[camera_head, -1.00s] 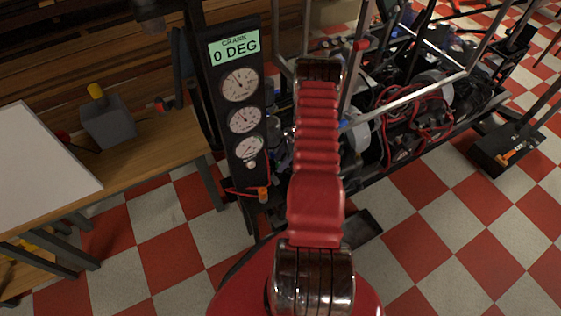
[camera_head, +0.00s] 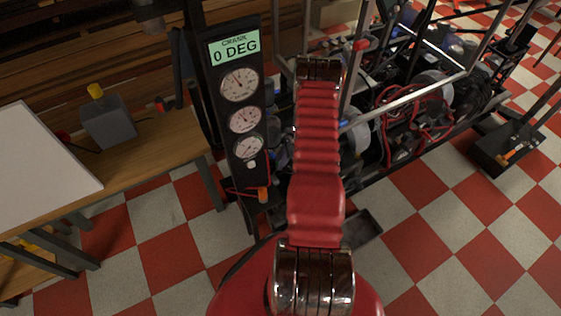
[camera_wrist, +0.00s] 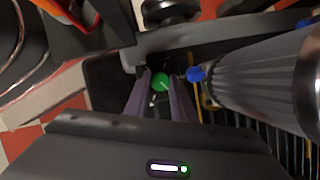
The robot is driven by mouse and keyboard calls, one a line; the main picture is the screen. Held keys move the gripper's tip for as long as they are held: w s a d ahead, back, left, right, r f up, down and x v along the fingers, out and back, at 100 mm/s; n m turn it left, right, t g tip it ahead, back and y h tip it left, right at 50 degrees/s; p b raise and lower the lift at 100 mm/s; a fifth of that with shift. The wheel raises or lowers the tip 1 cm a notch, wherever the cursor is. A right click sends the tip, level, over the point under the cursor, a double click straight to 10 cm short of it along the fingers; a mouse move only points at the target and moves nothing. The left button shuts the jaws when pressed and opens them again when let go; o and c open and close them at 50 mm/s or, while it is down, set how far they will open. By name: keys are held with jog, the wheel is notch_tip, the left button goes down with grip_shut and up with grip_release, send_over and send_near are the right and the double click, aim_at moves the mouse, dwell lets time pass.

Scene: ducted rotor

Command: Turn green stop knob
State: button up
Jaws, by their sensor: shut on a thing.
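The green stop knob (camera_wrist: 161,82) is a small round green piece in the wrist view, with a pale mark on its face. My gripper (camera_wrist: 160,78) has its two dark fingers on either side of the knob, shut on it. In the head view my red arm reaches away toward the machine and hides the knob and my gripper.
A blue cap (camera_wrist: 196,74) and a ribbed grey cylinder (camera_wrist: 262,82) stand close to the right of my fingers. A gauge panel (camera_head: 240,110) reading "CRANK 0 DEG" stands left of my arm. A wooden bench (camera_head: 150,150) is further left; checkered floor lies around.

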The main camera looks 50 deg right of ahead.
jog(key=shift+m, duration=0.7)
jog(key=o, duration=1.1)
jog(key=shift+c, duration=0.2)
jog(key=v, duration=1.3)
jog(key=shift+s+r, duration=0.3)
jog(key=shift+r, duration=0.05)
jog(key=shift+s+a, duration=0.1)
jog(key=shift+a, duration=0.05)
